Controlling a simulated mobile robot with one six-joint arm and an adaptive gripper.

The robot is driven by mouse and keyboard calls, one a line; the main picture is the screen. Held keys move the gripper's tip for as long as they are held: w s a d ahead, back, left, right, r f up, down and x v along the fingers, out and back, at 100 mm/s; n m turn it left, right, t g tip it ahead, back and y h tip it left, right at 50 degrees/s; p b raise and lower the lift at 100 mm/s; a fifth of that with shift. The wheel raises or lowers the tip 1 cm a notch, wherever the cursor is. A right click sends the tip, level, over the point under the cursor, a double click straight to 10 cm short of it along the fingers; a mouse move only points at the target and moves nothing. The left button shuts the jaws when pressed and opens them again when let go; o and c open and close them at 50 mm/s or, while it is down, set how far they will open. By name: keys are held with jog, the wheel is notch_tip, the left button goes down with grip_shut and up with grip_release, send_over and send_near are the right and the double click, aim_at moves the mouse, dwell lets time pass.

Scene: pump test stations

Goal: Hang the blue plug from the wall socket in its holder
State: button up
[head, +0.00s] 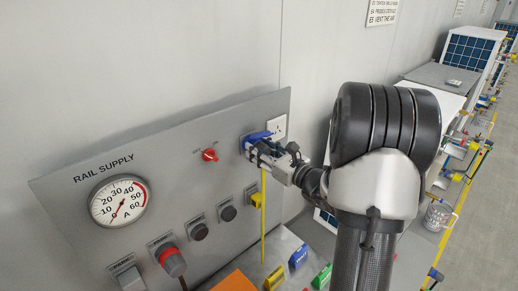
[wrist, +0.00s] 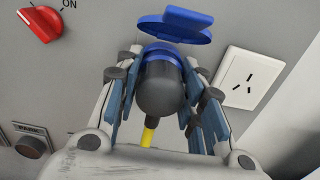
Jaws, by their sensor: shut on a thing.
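The blue plug (wrist: 160,85) has a dark grey body and a blue collar, and a yellow cable leaves its lower end. My gripper (wrist: 157,95) is shut on the plug's body, with a finger on each side. The plug's front is at the blue wall socket, whose blue lid (wrist: 180,25) is flipped up above it. How deep the plug sits in the socket is hidden. In the head view my gripper (head: 270,155) is at the panel's right side, and the yellow cable (head: 263,215) hangs down from it. I cannot make out the holder for certain.
The grey panel carries a gauge (head: 118,201), a red switch (head: 210,155) and several dark knobs. A white three-pin outlet (wrist: 241,78) is right of the socket. Below are a yellow block (head: 275,278), a blue one (head: 298,257) and an orange surface (head: 235,282).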

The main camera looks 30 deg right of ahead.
aim_at(267, 154)
grip_shut()
jog(key=shift+s, duration=0.1)
jog(key=shift+s+d+b, duration=0.15)
jog(key=shift+s+d, duration=0.05)
jog(key=shift+s, duration=1.25)
jog(key=shift+s+d+b, duration=0.15)
jog(key=shift+s+d, duration=0.05)
jog(key=shift+s, duration=1.25)
